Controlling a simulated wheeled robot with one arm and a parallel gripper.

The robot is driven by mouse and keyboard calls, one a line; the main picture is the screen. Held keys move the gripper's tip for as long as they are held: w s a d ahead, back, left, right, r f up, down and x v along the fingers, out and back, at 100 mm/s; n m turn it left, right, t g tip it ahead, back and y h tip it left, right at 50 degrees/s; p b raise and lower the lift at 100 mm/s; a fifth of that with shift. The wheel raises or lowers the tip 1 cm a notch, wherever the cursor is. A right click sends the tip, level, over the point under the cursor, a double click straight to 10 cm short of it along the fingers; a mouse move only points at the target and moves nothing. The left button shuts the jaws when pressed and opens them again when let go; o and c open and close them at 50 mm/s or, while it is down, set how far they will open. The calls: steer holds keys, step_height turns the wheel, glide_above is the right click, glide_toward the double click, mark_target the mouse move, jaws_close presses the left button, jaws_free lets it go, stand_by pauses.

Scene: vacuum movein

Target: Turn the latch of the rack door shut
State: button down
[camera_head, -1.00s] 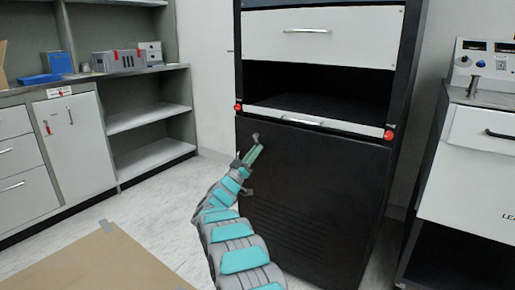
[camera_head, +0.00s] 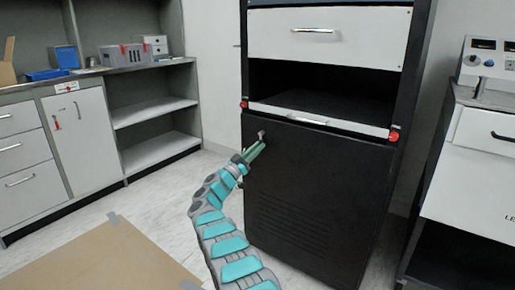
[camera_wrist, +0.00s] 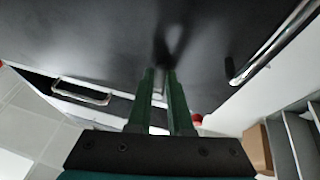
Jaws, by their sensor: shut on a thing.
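The rack door (camera_head: 310,190) is the large black panel on the lower front of the rack, and it looks closed in the head view. The latch (camera_head: 262,134) is a small grey piece near the door's upper left corner. My gripper (camera_head: 260,145) reaches it from below left, its green fingers shut on the latch. In the wrist view my gripper (camera_wrist: 159,72) points at the dark door face (camera_wrist: 110,35). Its fingers are close together with a narrow gap. The latch there is dark and blurred at the fingertips, so its exact angle is unclear.
Above the door is a white-edged shelf (camera_head: 345,126) with red knobs at both ends, an open bay and a white drawer (camera_head: 340,36). A counter with shelves stands left, a white cabinet (camera_head: 470,170) right. A brown mat (camera_head: 100,260) lies on the floor.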

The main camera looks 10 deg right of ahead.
steer(key=shift+w+a+m+g, duration=0.1)
steer(key=shift+m+g, duration=0.2)
steer(key=shift+m, duration=0.1)
stand_by(0.4)
steer(key=c, duration=1.1)
jaws_free()
steer(key=shift+a, duration=0.1)
steer(key=v, duration=0.7)
steer(key=shift+s+a+f, duration=0.2)
steer(key=shift+s, duration=0.05)
